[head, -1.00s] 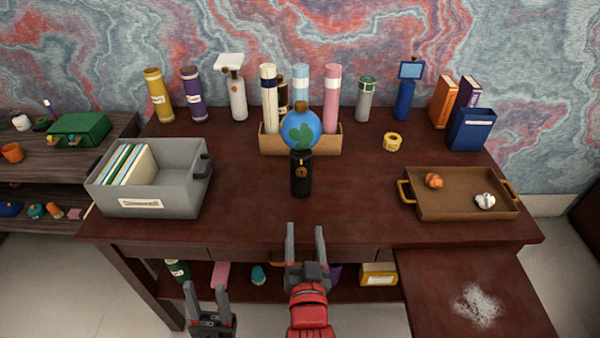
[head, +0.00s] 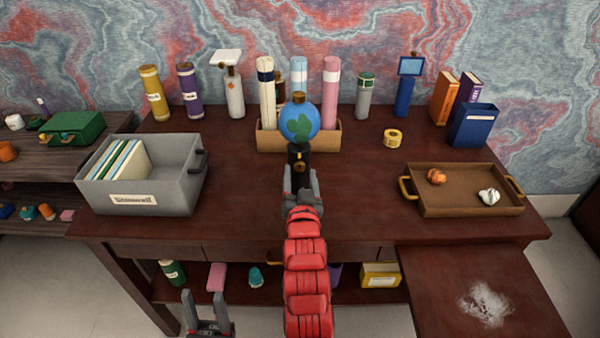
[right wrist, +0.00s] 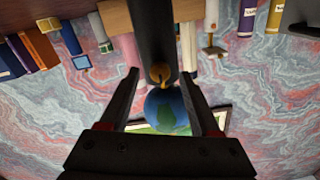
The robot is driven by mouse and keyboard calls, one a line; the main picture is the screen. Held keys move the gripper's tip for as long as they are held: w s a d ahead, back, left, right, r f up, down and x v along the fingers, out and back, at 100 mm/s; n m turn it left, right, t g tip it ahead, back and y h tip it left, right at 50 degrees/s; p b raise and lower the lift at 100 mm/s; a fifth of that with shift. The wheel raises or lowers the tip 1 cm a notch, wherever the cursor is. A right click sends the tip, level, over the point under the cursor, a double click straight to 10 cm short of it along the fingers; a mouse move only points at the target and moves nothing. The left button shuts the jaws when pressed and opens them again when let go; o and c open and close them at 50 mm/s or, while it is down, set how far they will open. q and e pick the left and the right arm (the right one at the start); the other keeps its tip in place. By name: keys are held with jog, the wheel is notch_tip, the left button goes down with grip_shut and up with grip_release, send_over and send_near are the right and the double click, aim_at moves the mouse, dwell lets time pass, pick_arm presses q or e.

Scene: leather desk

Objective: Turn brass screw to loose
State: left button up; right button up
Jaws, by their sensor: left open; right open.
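The brass screw (head: 299,163) sits on the front of a black stand (head: 298,152) that carries a blue and green globe (head: 299,123). In the right wrist view the brass screw (right wrist: 160,75) shows on the black post, between the open fingertips. My right gripper (head: 301,173) is open and empty, pointing at the stand, with its fingers to either side of it and hiding its lower part. Whether a finger touches the screw I cannot tell. My left gripper (head: 204,297) is open and empty, low in front of the desk.
A grey bin (head: 185,183) with files stands at the left of the desk. A brown tray (head: 465,207) with crumpled balls lies at the right. A wooden box (head: 332,141) with rolls stands behind the globe. The desk around the stand is clear.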

jog(key=shift+w, duration=0.55)
grip_shut()
